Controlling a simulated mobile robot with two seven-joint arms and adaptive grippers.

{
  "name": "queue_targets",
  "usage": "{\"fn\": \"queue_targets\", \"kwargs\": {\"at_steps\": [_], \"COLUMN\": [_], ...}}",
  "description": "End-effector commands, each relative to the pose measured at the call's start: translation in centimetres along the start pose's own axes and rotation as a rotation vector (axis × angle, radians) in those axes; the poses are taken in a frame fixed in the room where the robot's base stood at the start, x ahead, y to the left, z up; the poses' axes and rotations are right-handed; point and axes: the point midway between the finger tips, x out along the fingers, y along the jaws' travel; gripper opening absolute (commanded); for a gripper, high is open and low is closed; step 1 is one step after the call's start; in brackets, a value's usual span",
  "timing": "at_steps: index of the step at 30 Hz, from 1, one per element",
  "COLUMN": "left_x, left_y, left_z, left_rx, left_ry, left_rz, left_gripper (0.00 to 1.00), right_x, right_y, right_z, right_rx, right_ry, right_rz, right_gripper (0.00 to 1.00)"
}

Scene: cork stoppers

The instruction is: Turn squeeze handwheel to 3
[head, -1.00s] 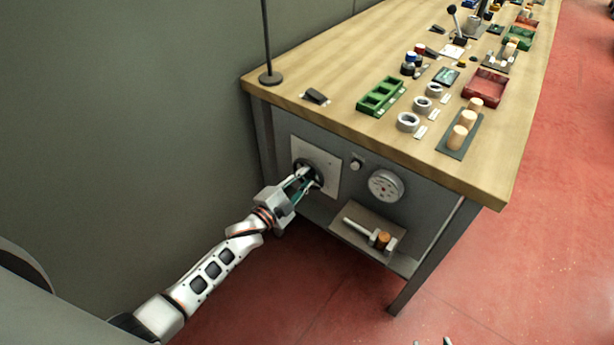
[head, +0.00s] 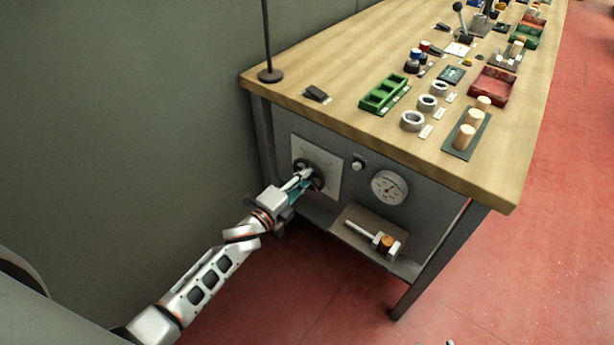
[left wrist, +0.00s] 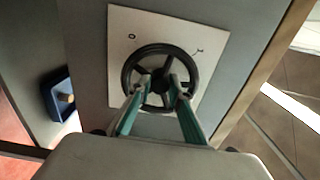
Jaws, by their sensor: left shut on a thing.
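The black handwheel (head: 321,167) sits on a pale square plate (head: 329,188) on the bench's front panel. In the left wrist view the wheel (left wrist: 128,70) shows its rim and spokes, and the plate (left wrist: 180,30) carries a mark like a 0 at upper left and another mark at upper right, too small to read. My left gripper (head: 307,177) reaches the wheel from the front. In the left wrist view its teal fingers (left wrist: 163,88) are shut on the wheel around its hub and spokes. The wheel's lower part is partly hidden by the fingers. No pointer reading is clear.
A round gauge (head: 389,187) and a small knob (head: 359,162) are right of the plate. Below, a shelf (head: 352,238) holds a mallet-like tool (head: 385,243). The bench top (head: 300,70) overhangs above. A small tip at the bottom edge may be my right gripper.

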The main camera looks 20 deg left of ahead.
Motion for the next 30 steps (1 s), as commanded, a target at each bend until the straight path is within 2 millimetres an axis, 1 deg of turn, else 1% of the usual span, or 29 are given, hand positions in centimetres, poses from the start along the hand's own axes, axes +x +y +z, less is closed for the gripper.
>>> {"fn": "queue_targets", "kwargs": {"at_steps": [10,11,20,23,26,30], "left_x": [0.0,0.0,0.0,-0.4,-1.5,-4.1], "left_y": [0.1,0.1,0.0,0.1,0.1,0.2], "left_z": [0.0,0.0,0.0,0.0,0.0,0.0], "left_rx": [0.005,0.005,0.003,0.003,0.004,0.003], "left_ry": [0.000,0.000,0.000,0.000,0.000,0.000], "left_rz": [0.002,0.002,0.001,0.002,0.003,0.004], "left_gripper": [0.00,0.26,0.26,0.26,0.26,0.26], "right_x": [-0.1,-0.1,-0.1,-0.1,-0.1,-0.1], "right_y": [-0.4,-0.4,-0.5,-0.4,-0.4,-0.3], "right_z": [0.5,0.6,0.9,0.9,0.8,0.7], "right_rx": [0.009,0.010,0.009,0.006,0.006,0.006], "right_ry": [-0.011,-0.012,-0.017,-0.017,-0.015,-0.014], "right_rz": [-0.002,-0.002,-0.004,-0.005,-0.004,-0.003], "right_gripper": [0.40,0.40,0.40,0.40,0.40,0.40]}}
